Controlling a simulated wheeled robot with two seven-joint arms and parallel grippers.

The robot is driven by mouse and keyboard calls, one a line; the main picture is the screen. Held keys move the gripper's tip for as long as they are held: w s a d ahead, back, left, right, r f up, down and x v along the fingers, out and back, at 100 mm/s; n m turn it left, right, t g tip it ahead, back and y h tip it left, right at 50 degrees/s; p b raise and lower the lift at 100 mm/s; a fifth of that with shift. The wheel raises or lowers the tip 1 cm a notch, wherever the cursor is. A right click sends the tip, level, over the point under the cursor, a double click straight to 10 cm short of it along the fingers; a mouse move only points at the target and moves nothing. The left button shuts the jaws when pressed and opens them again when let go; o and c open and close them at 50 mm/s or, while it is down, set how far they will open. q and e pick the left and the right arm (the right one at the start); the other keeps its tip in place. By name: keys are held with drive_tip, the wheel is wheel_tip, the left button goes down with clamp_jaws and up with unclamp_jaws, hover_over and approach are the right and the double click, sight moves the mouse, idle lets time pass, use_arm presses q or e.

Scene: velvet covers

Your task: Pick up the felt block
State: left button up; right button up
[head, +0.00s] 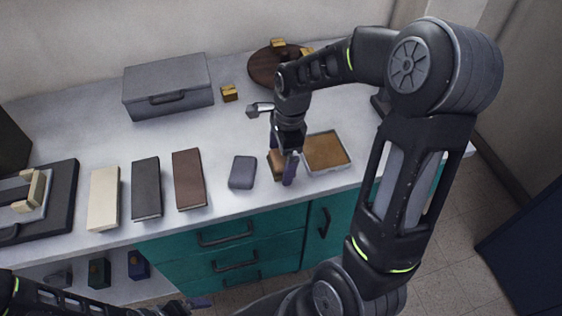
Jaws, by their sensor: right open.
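A small brown block (276,168), which looks like the felt block, lies near the front edge of the white counter. My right gripper (282,160) points down over it. It is open, with one finger on the near right side of the block; the other finger is mostly hidden. I cannot tell whether the fingers touch the block, and the gripper covers part of it. My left gripper (198,303) is low at the bottom edge, in front of the counter and away from the block. Its jaws are too small to read.
A grey-purple rounded case (242,172) lies just left of the block. A tray with a tan pad (326,152) lies just right. Brown (188,180), black (146,189) and cream (103,199) covers lie further left. A grey box (168,86) and a round wooden board (265,70) stand behind.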

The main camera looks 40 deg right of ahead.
sight(281, 158)
drive_tip(key=shift+c, duration=0.6)
drive_tip(key=c, duration=1.3)
drive_tip(key=shift+r, duration=0.1)
wheel_tip(281, 158, up, 10)
drive_tip(key=shift+f, duration=0.1)
drive_tip(key=o, duration=0.8)
drive_tip(key=c, duration=0.6)
